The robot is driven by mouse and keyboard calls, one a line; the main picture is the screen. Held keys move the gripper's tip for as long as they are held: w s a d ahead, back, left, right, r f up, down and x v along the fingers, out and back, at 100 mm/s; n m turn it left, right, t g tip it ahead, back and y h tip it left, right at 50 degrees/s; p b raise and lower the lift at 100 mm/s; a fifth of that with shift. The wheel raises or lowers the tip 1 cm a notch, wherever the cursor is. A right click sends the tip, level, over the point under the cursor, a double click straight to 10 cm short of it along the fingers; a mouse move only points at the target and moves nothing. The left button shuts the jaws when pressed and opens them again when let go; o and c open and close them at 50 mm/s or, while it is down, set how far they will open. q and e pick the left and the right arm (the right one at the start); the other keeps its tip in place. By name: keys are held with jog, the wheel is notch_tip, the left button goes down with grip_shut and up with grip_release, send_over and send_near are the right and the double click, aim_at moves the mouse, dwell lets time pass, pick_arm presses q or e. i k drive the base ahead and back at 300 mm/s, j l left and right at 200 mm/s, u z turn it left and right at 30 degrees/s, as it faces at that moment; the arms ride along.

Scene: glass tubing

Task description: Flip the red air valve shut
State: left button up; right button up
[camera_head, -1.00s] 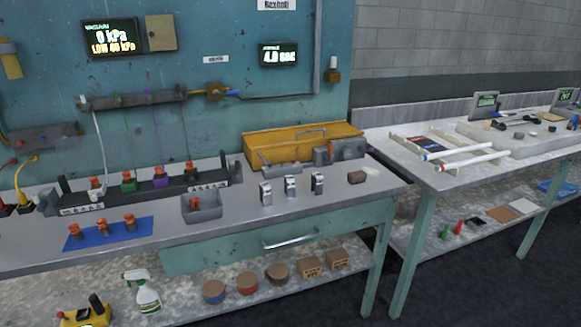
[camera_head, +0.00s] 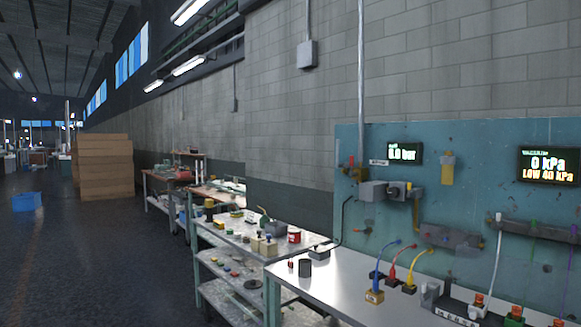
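A small red part (camera_head: 351,161) shows on a brass-coloured fitting at the upper left of the teal wall panel (camera_head: 470,195), beside a pressure display (camera_head: 404,153) that reads in bar. It looks like the red air valve, but it is too small to tell whether its lever is open or shut. Grey boxes (camera_head: 373,191) are fixed just below and right of it. Neither of my grippers is in view.
A bench (camera_head: 340,290) stands below the panel, with blue, red and yellow cables at its right. A cluttered side table (camera_head: 240,240) adjoins it at left. Stacked brown boxes (camera_head: 105,165) and a blue crate (camera_head: 26,201) stand farther back. The dark floor at left is open.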

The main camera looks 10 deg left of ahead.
aim_at(352, 173)
jog(key=i+j+z, duration=0.3)
jog(key=i+j, duration=0.8)
jog(key=i, duration=0.25)
jog(key=i+j+z, duration=0.35)
jog(key=i+j, duration=0.9)
jog(key=j, duration=0.15)
